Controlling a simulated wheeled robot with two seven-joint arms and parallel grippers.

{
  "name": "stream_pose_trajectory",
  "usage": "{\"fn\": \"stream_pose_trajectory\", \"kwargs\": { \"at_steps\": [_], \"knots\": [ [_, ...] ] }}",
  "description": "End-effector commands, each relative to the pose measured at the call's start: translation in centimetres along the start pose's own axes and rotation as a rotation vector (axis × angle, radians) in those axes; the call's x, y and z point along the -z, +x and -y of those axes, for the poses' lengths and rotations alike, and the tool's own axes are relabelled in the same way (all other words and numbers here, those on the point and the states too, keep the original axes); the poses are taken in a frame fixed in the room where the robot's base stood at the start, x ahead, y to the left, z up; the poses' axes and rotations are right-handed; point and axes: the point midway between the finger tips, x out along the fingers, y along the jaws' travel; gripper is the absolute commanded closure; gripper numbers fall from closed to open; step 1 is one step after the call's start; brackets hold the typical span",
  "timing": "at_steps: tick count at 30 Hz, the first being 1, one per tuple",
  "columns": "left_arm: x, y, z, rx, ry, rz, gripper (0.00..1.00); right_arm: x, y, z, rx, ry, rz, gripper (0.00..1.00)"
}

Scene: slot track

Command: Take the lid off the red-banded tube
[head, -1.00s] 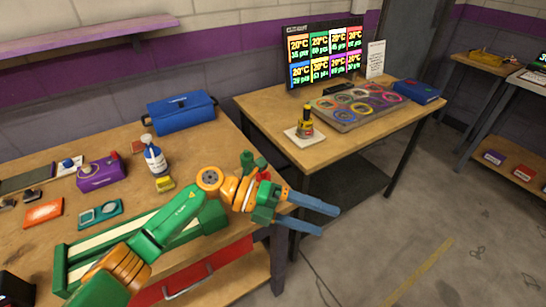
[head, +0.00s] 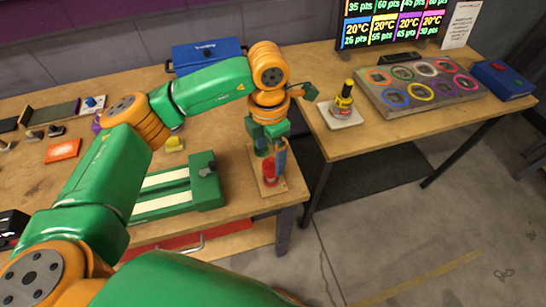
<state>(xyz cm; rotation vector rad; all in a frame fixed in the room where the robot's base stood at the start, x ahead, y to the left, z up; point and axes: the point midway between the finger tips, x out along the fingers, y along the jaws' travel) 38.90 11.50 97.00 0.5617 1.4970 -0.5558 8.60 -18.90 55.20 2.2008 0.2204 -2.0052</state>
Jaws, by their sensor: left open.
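A red upright piece, which looks like the red-banded tube (head: 269,174), stands on a small wooden board (head: 277,186) at the right front corner of the left bench. The gripper is open; whether a finger touches the tube is too small to tell. The lid is hidden or cannot be made out behind the gripper. My right gripper is out of view.
A green frame with pale strips (head: 165,194) and a yellow block (head: 174,144) lie left of the board. A blue case (head: 206,54) stands behind. The right table (head: 330,142) holds a yellow-black device (head: 344,97) and a board of coloured rings (head: 420,91).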

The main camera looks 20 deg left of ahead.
Motion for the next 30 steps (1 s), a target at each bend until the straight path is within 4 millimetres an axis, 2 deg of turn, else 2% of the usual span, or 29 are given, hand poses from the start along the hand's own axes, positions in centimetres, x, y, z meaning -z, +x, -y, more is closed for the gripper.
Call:
{"fn": "stream_pose_trajectory", "kwargs": {
  "at_steps": [1,3,6,11,12,21,22,30],
  "knots": [
    [0.0,0.3,0.3,0.005,0.001,-0.005,0.11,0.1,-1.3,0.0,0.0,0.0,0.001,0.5],
    [-0.1,1.9,0.2,0.004,-0.002,-0.004,0.11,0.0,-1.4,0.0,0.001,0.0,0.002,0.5],
    [-0.1,2.9,0.2,0.003,-0.001,-0.001,0.11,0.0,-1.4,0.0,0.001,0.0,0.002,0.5],
    [-0.2,3.1,0.2,0.003,0.0,0.001,0.11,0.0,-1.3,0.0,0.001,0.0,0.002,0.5],
    [-0.2,3.1,0.2,0.003,0.0,0.001,0.14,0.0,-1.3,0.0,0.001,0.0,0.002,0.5],
    [-0.2,3.1,0.2,0.003,0.0,0.001,0.95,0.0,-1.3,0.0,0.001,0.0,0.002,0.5],
    [-0.2,3.1,0.2,0.003,0.0,0.001,0.98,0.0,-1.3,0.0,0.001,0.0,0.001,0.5],
    [-0.2,3.0,0.2,0.003,-0.001,0.002,0.98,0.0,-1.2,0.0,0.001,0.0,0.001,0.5]
  ]
}}
